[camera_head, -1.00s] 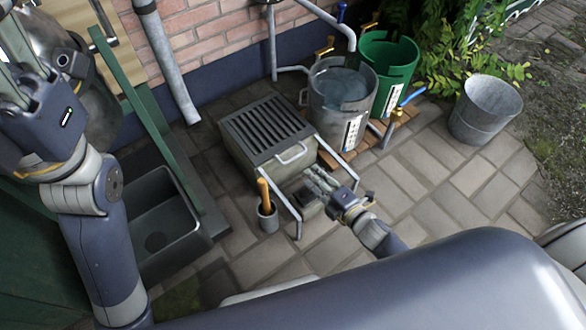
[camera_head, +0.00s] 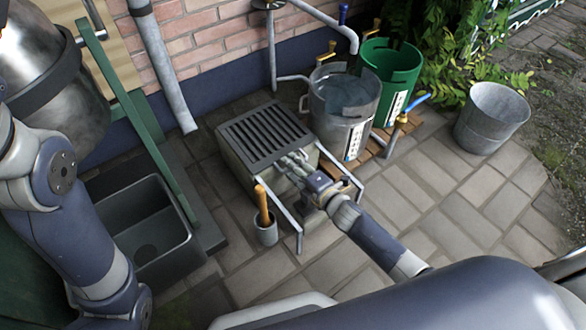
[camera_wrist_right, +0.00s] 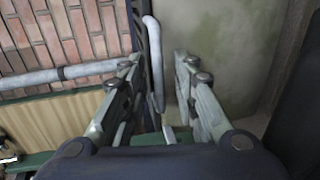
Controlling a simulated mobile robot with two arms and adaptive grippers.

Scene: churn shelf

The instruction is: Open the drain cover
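The drain cover (camera_head: 266,132) is a dark slatted grate lying flat and closed on a grey stone box (camera_head: 236,160) against the brick wall. Its pale bar handle is on the front edge, mostly hidden in the head view by my right gripper (camera_head: 292,163). In the right wrist view, the handle (camera_wrist_right: 153,62) shows as a bent bar between the two spread fingers of my right gripper (camera_wrist_right: 158,75), with gaps on both sides. The right gripper is open and holds nothing. My left arm is at the left of the head view; its gripper is out of frame.
Metal rails (camera_head: 287,217) flank the box front, with a grey cup (camera_head: 265,232) holding an orange-handled tool beside the left one. A water-filled metal bucket (camera_head: 343,105) and green bucket (camera_head: 390,68) stand right of the box. A dark sink (camera_head: 150,232) lies left.

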